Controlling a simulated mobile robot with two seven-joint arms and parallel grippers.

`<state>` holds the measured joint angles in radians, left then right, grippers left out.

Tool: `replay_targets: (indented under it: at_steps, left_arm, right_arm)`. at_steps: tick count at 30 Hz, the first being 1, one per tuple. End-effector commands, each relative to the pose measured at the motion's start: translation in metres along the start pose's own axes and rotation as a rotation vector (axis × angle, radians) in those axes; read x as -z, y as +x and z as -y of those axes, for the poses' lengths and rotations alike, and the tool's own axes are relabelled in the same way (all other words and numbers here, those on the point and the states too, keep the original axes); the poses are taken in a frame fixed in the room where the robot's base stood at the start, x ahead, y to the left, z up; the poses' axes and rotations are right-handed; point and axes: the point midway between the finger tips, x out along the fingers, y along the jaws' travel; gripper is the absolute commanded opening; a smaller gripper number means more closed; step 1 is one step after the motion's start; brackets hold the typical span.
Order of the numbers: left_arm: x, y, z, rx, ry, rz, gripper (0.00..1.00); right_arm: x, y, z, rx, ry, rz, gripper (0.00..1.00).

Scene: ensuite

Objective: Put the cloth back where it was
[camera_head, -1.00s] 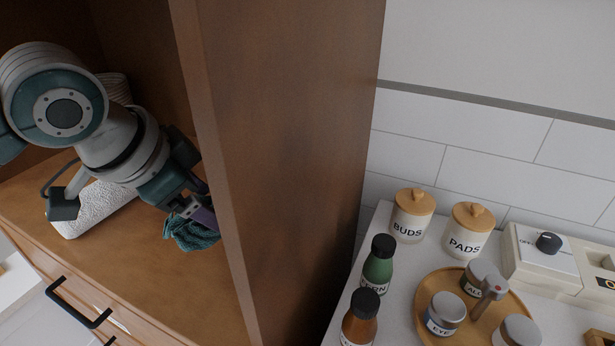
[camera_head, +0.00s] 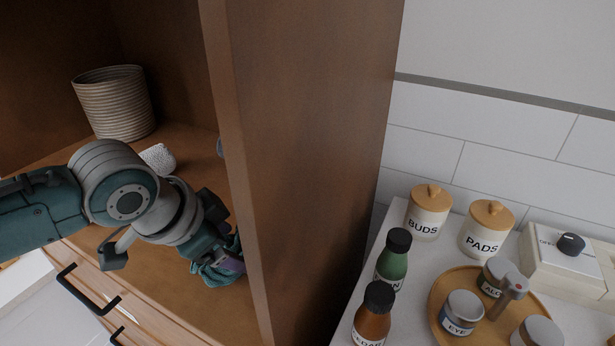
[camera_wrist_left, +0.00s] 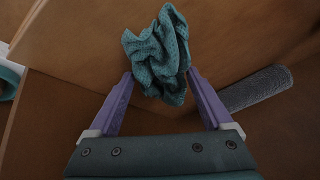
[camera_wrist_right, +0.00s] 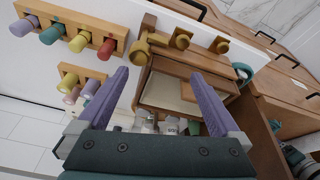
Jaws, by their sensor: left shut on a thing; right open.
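The cloth is a crumpled teal knit piece (camera_head: 215,272), low over the wooden shelf at the front of the open cabinet. In the left wrist view the cloth (camera_wrist_left: 158,55) is bunched between the purple fingertips. My left gripper (camera_wrist_left: 157,80) is shut on it. In the head view this gripper (camera_head: 228,256) is close to the upright cabinet panel. My right gripper (camera_wrist_right: 157,85) shows only in its own wrist view, with its fingers apart and nothing between them. Whether the cloth touches the shelf is unclear.
A ribbed basket (camera_head: 113,103) stands at the back of the shelf, with a white textured item (camera_head: 158,158) beside it. The cabinet panel (camera_head: 310,150) separates the shelf from the counter, which holds bottles, jars and a round tray (camera_head: 440,318). Black-handled drawers (camera_head: 85,300) lie below.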

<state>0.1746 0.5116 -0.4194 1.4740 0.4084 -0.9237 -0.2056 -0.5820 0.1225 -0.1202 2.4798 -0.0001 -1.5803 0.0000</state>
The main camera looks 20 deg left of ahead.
Motion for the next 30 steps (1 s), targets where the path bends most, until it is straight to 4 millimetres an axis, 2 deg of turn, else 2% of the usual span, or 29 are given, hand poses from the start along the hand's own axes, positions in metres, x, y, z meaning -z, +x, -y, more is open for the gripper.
replay_targets:
  at_steps: [1, 5, 14, 17, 30]
  left_arm:
    - [0.000, 0.001, 0.000, 0.000, 0.000, 0.000, 0.87]
    - [0.000, 0.000, 0.000, 0.000, 0.000, 0.000, 1.00]
    - [0.002, -0.005, 0.001, 0.000, 0.000, 0.000, 1.00]
    - [0.002, -0.016, 0.001, 0.000, 0.001, 0.000, 1.00]
    - [0.002, -0.102, 0.001, -0.001, 0.002, 0.000, 1.00]
  right_arm:
    - [0.000, 0.001, 0.000, 0.000, 0.000, 0.000, 1.00]
    - [0.000, 0.000, 0.000, 0.000, 0.000, -0.001, 1.00]
    - [0.002, -0.003, 0.000, 0.001, 0.001, -0.001, 1.00]
    - [0.003, -0.008, 0.000, 0.001, 0.002, -0.002, 1.00]
    - [0.011, -0.032, 0.000, 0.003, 0.004, -0.004, 1.00]
